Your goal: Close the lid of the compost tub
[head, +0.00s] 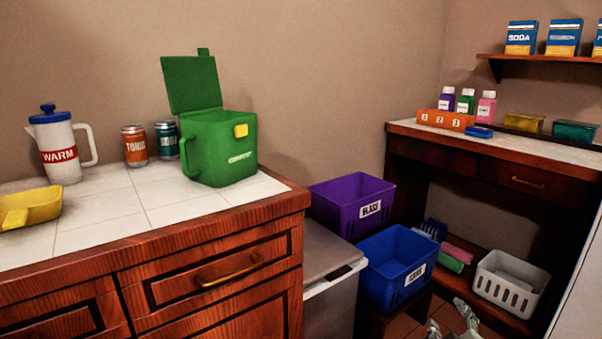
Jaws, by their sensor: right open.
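The green compost tub (225,155) stands on the tiled counter at the left, near the counter's right end. It has a yellow patch near its front rim and a handle on its left side. Its green lid (190,84) stands open, raised at the back and leaning slightly backward, with a small tab at its top edge. My right gripper (450,318) shows at the bottom edge, low and well to the right of the tub, open, with nothing seen between its fingers. My left gripper is out of view.
A white jug (60,150), two cans (135,147) and a yellow scoop (30,207) share the tiled counter (110,215). Purple (338,218) and blue (385,285) bins stand right of it. A desk (480,165) with bottles is at right. Space above the tub looks clear.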

